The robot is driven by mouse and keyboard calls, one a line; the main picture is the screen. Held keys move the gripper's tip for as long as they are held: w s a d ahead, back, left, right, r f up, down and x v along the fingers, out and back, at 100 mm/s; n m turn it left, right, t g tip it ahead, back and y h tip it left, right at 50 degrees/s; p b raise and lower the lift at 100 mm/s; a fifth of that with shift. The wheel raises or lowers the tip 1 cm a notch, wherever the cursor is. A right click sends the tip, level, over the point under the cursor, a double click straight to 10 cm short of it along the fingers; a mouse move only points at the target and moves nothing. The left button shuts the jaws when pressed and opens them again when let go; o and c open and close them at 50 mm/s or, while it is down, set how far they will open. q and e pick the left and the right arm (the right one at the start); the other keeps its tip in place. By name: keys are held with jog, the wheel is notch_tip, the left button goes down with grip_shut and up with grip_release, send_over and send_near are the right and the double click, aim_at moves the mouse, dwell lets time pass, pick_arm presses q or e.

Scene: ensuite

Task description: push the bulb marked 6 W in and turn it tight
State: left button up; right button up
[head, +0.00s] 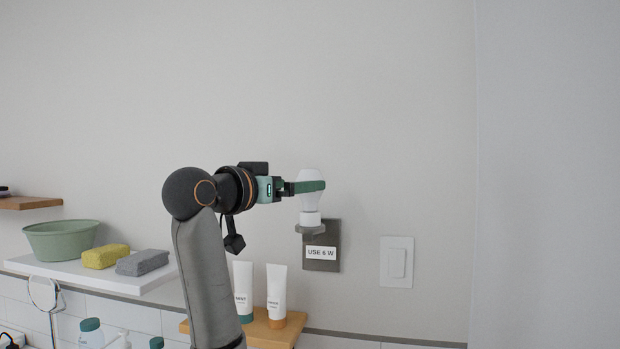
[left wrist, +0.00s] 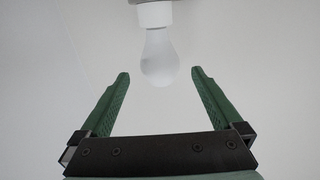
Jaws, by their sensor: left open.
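A white bulb (head: 310,177) stands upright, glass end up, with its white base at the grey holder (head: 306,229) on the wall. I cannot tell how deep the base sits. No 6 W mark on the bulb is legible. Behind the holder is a dark plate (head: 322,266) with a label reading "USE 6 W". My left gripper (head: 316,186) reaches in level from the left, its green fingers at the height of the glass. In the left wrist view the bulb (left wrist: 160,57) shows between the two spread fingertips (left wrist: 160,74), with a gap on both sides. My right gripper is not in view.
A white wall switch (head: 396,262) is to the right of the plate. Below are two white tubes (head: 276,290) on a wooden shelf (head: 262,334). At left, a white shelf (head: 130,283) holds a green bowl (head: 62,240) and two sponges (head: 142,262). The wall above is clear.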

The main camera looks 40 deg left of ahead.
pick_arm(q)
jog(key=w, duration=0.2)
jog(key=w+p, duration=0.1)
jog(key=w, duration=0.1)
jog(key=w+a, duration=0.1)
jog(key=w, duration=0.1)
jog(key=shift+w+p, duration=0.2)
jog(key=shift+p, duration=0.1)
jog(key=c, duration=1.5)
jog(key=shift+m+h, duration=0.5)
jog(key=shift+h, duration=0.3)
jog(key=shift+d+m+h, duration=0.15)
jog(key=shift+m+h, duration=1.35)
jog(key=shift+h, duration=0.8)
